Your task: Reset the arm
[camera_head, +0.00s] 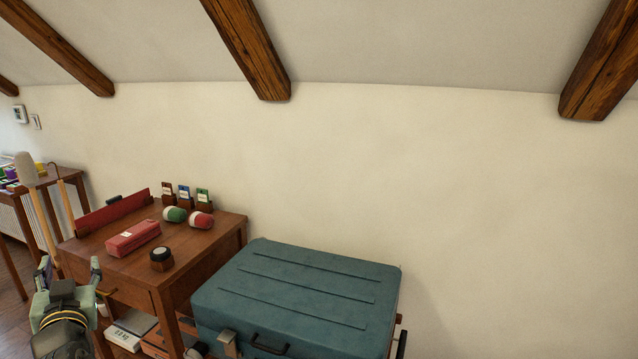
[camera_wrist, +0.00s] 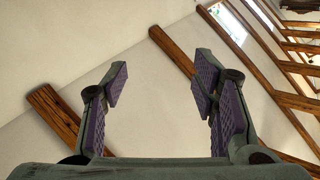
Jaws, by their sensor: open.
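My gripper (camera_head: 70,272) shows at the lower left of the head view, in front of the left part of a wooden table. In the wrist view my gripper (camera_wrist: 162,85) has its two purple-padded fingers spread wide apart. Nothing is between the fingers. Behind them are a pale sloped ceiling, wooden beams and a skylight, so the wrist camera faces upward.
The wooden table (camera_head: 118,260) holds a red box (camera_head: 133,237), a dark round jar (camera_head: 161,259), green (camera_head: 174,214) and red (camera_head: 201,220) rolls and small card stands. A teal chest (camera_head: 300,294) stands right of it. The wall at right is bare.

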